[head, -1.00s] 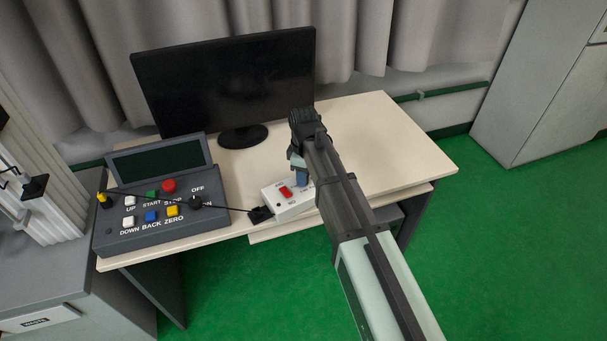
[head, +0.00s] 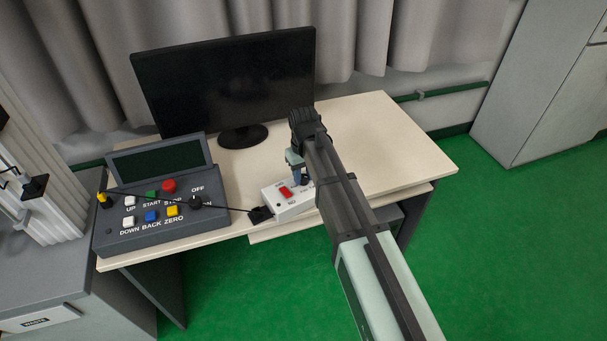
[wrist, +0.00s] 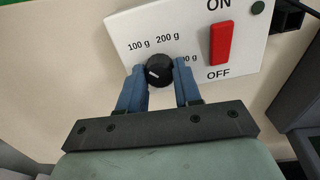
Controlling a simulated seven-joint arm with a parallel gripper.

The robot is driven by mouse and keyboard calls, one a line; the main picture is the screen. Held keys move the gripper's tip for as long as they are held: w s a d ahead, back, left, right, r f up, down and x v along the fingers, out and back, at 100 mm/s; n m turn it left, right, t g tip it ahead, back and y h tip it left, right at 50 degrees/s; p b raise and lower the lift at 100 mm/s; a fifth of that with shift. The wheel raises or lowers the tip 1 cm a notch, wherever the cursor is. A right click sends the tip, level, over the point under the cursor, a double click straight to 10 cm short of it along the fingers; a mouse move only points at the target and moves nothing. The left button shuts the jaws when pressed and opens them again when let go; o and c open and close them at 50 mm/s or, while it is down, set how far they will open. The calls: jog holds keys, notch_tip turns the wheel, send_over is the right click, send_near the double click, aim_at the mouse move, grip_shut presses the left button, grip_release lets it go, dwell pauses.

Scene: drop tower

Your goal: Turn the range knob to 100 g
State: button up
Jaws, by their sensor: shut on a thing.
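The range knob (wrist: 160,70) is a round black dial with a short white mark on the white box (wrist: 125,25). In the wrist view its mark points left, on the side of the "100 g" label; "200 g" is above it and a partly covered label is to the right. My gripper (wrist: 160,88) has its blue fingers on either side of the knob and is shut on it. In the head view the box (head: 275,197) is on the desk and my gripper (head: 300,178) is at its right end, hiding most of the knob.
A red ON/OFF switch (wrist: 221,43) sits beside the knob. A grey control panel (head: 155,225) with several buttons stands left of the box. A black monitor (head: 230,80) stands behind. The desk's right side (head: 400,150) is clear.

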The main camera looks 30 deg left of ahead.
aim_at(304, 177)
jog(key=shift+m, duration=1)
jog(key=o, duration=1)
jog(key=shift+o, duration=0.2)
jog(key=shift+r, duration=0.1)
notch_tip(304, 177, up, 14)
jog(key=shift+f, duration=0.25)
